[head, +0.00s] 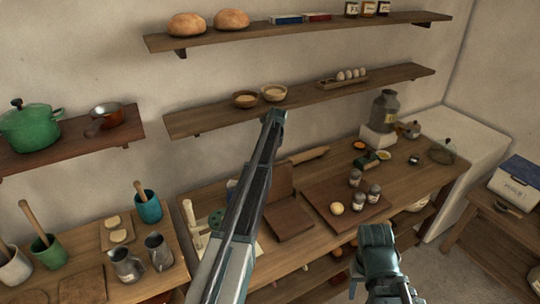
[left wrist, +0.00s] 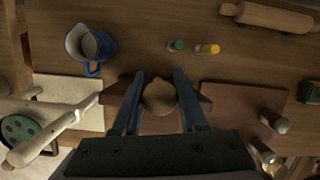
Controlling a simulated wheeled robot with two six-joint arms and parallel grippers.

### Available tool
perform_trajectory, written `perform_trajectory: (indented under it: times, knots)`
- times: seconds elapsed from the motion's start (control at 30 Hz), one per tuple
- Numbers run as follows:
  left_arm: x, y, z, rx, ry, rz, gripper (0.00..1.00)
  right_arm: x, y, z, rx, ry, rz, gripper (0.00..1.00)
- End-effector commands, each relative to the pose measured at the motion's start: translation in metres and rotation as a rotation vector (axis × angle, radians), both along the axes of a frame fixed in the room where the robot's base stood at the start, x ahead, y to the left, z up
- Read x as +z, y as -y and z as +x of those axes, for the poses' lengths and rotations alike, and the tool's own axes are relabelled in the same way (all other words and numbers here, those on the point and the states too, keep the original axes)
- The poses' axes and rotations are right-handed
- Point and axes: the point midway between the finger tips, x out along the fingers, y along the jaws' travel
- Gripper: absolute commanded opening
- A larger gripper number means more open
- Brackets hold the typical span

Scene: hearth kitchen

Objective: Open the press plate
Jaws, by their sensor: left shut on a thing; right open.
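The brown wooden press stands on the counter in the head view. Its press plate (head: 279,181) looks raised behind the flat base (head: 291,221). I cannot tell whether this is the plate's knob. In the head view my left arm hides that gripper and part of the press. My right gripper (head: 376,236) is open in front of the counter, apart from the press.
A dark board (head: 318,195) right of the press bears several jars and a dough ball (head: 337,208). A rolling pin (head: 310,155) lies behind. A blue mug (left wrist: 90,44) and a pale board (left wrist: 62,92) are left of the press. Shelves hang above.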

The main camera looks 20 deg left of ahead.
Motion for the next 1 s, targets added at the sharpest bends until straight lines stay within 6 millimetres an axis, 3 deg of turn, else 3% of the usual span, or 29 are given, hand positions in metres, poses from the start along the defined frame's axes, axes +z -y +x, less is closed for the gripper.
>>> perform_trajectory:
  times: [0.27,0.3,0.43,0.77,1.0]
  knots:
    - [-0.001,-0.001,-0.001,0.002,-0.001,0.002,0.00,-0.001,0.000,0.000,0.000,0.000,0.000,0.50]
    - [-0.001,-0.001,-0.001,0.002,-0.001,0.002,0.43,-0.001,0.000,0.000,0.000,0.000,0.000,0.50]
    - [-0.001,-0.001,-0.001,0.002,-0.001,0.002,0.67,-0.001,0.000,0.000,0.000,0.000,0.000,0.50]
    - [0.001,0.000,0.000,0.000,-0.001,0.000,0.68,0.001,0.000,0.000,0.000,0.000,0.000,0.50]
    - [0.013,0.002,-0.002,0.000,-0.001,0.000,0.68,0.013,0.000,0.000,0.000,0.000,0.000,0.50]
